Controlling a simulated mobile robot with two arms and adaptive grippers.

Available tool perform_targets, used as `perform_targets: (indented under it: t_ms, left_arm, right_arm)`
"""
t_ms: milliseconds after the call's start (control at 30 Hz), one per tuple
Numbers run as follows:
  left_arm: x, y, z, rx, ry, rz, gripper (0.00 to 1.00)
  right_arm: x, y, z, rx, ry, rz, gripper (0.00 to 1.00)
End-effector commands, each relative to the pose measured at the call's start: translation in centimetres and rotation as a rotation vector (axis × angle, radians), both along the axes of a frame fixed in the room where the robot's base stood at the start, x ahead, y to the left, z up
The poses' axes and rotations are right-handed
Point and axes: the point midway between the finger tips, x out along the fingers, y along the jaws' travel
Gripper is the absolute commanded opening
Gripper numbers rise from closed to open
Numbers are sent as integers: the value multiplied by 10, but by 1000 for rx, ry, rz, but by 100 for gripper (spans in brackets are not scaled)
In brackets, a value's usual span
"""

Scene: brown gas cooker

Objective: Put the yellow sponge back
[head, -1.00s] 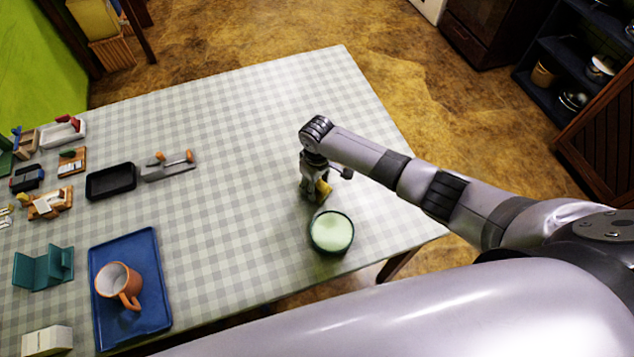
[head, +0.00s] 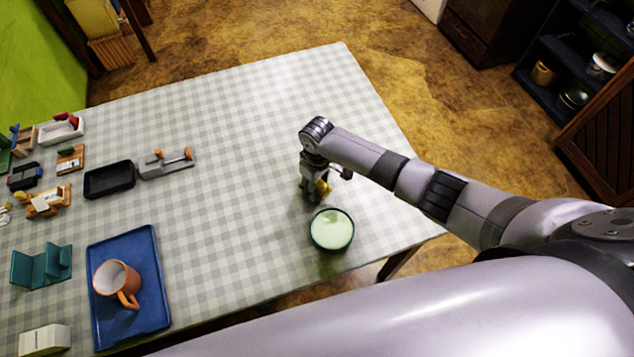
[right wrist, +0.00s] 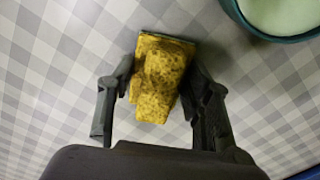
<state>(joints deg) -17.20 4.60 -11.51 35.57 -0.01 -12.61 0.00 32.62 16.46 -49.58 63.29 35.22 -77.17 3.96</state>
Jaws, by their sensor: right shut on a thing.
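The yellow sponge (right wrist: 158,85) is between the two fingers of my right gripper (right wrist: 160,92) in the right wrist view, and the fingers are shut on it. I cannot tell whether the sponge touches the cloth. A round green bowl (head: 331,229) with pale green contents stands close by, just below the gripper in the head view; its edge (right wrist: 240,20) also shows at the top right in the right wrist view. My left gripper is not in view.
A blue tray (head: 152,255) with an orange mug (head: 116,281) lies at the lower left. A teal stand (head: 42,267), a black tray (head: 109,180) and several small items are at the left. The middle of the table is clear.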

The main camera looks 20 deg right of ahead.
Motion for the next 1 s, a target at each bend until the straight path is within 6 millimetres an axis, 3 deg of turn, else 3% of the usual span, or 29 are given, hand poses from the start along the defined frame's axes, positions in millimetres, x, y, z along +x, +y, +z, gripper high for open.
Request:
perform_targets:
  t_ms: [67,100,433,767,1000]
  left_arm:
    - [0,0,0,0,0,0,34]
    - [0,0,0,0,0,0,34]
    - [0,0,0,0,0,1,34]
    - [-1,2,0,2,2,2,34]
    - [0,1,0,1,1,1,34]
  right_arm:
    - [0,0,0,0,0,0,17]
    - [0,0,0,0,0,0,46]
    - [0,0,0,0,0,1,68]
    - [0,0,1,0,0,1,69]
    - [1,0,30,1,-3,2,69]
